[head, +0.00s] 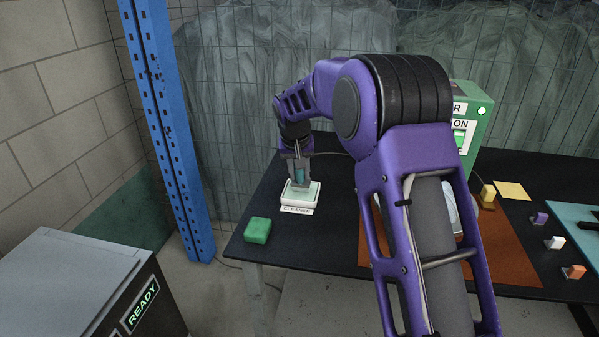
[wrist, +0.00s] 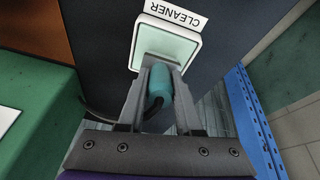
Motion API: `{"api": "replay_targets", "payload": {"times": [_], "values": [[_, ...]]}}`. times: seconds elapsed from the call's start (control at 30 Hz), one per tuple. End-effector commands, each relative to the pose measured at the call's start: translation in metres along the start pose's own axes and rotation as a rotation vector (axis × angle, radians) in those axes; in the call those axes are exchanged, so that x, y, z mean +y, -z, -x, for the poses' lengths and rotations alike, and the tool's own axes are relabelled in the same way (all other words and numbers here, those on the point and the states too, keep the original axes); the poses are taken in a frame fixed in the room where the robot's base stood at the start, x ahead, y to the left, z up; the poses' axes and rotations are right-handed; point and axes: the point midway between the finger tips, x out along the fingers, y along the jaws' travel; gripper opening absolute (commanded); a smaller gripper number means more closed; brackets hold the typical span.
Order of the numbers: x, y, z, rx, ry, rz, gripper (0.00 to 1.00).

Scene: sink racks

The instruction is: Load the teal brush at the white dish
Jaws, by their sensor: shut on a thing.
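The teal brush (wrist: 160,83) is between the fingers of my gripper (wrist: 157,80), which is shut on it. In the head view the brush (head: 299,175) hangs roughly upright in my gripper (head: 299,178). The white dish (head: 285,197) has a pale green inside and a label reading CLEANER at its front. My gripper is directly over the dish. In the wrist view the dish (wrist: 136,48) lies just beyond the fingertips. The brush's lower end is hidden, so I cannot tell whether it touches the dish.
A green block (head: 257,230) sits left of the dish near the black table's edge. A brown mat (head: 505,245), a yellow item (head: 488,194) and small blocks (head: 554,242) lie to the right. A green box (head: 474,115) stands behind. A blue post (head: 165,125) rises left of the table.

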Motion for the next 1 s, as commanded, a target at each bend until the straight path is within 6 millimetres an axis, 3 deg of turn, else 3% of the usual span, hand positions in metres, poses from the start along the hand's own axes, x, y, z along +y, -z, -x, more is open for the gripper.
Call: {"api": "replay_targets", "payload": {"times": [0.53, 1.0], "values": [[0.0, 0.0, 0.0, -0.003, 0.0, 0.0, 0.0], [0.003, 0.013, 0.035, 0.0, 0.001, 0.0, 0.0]]}}
